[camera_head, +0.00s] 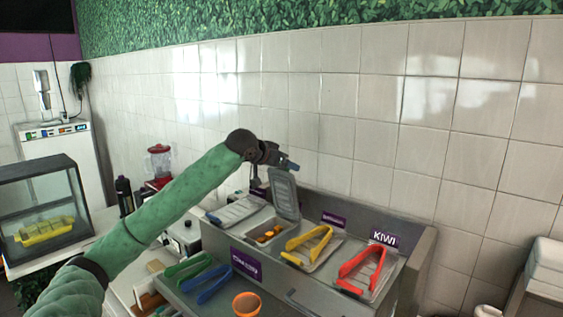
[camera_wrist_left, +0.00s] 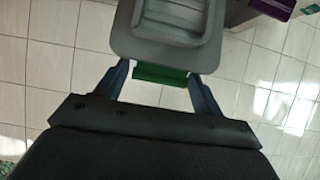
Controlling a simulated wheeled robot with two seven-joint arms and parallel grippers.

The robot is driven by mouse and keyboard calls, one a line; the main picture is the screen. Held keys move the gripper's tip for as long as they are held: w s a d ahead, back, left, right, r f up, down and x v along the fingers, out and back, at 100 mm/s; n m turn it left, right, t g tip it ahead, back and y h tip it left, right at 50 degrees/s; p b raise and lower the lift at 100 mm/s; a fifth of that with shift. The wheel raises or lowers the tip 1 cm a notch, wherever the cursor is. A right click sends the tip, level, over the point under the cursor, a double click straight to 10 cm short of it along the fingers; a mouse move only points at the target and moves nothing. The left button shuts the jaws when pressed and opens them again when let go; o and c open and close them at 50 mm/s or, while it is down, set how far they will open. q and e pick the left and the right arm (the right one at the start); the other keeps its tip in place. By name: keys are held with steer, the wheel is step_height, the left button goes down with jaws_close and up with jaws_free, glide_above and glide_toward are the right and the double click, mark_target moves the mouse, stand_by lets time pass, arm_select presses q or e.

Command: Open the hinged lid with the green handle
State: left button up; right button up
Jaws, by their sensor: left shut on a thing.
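The grey hinged lid (camera_head: 285,193) stands raised, close to upright, over a compartment with orange pieces (camera_head: 268,235) in the head view. In the left wrist view the same lid (camera_wrist_left: 170,22) fills the top middle, with its green handle (camera_wrist_left: 161,75) at its edge. My left gripper (camera_wrist_left: 161,82) has its two fingers on either side of the green handle and is shut on it. In the head view my left gripper (camera_head: 287,164) is at the top edge of the lid. My right gripper is in neither view.
Green tongs (camera_head: 186,268), blue tongs (camera_head: 214,284) and an orange cup (camera_head: 246,304) are on the front ledge. A tiled wall (camera_head: 340,110) rises behind the counter.

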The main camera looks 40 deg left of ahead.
arm_select(q)
steer(key=shift+w+d+r+g+p, duration=0.1)
steer(key=shift+w+r+g+p, duration=0.1)
steer(key=shift+w+g+p, duration=1.1)
steer(key=shift+w+t+b, duration=0.3)
steer(key=shift+w+b, duration=0.1)
steer(key=shift+b, duration=0.15)
steer(key=o, duration=1.4)
steer(key=shift+c, duration=0.2)
